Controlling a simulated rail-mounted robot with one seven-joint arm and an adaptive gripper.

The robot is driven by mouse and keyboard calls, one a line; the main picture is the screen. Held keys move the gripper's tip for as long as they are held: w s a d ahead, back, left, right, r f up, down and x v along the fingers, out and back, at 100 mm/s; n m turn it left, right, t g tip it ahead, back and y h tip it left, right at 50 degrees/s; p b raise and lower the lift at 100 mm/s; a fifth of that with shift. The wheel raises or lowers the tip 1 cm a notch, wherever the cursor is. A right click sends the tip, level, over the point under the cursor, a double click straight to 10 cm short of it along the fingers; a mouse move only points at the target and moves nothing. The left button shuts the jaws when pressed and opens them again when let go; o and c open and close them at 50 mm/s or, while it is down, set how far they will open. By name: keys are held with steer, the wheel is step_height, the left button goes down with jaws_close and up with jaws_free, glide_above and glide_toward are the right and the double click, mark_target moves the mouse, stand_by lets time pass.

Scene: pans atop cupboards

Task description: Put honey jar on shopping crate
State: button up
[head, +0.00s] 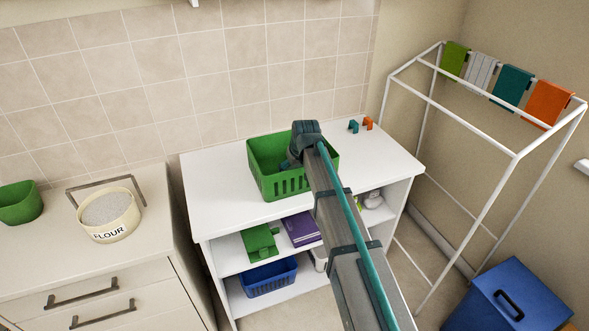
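A green slotted crate (262,178) stands on the white shelf unit's top, near the middle. It looks like the shopping crate. My gripper (293,158) is at the crate, over or inside its right part, with my arm reaching in from the lower right. The arm covers the crate's right front side. My fingertips are too small and too hidden to show whether they are open or hold anything. I see no honey jar that I can make out; one could be hidden behind the arm or the crate wall.
The white unit's top (220,180) is clear left of the crate. Small teal and orange clips (368,123) lie at its back right. Shelves below hold a blue basket (268,279) and a purple item (301,229). A flour tub (108,214) stands left; a white drying rack (487,188) stands right.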

steer(key=shift+r, duration=0.2)
steer(key=b+v, duration=0.2)
steer(key=v, duration=1)
steer(key=shift+f, duration=0.1)
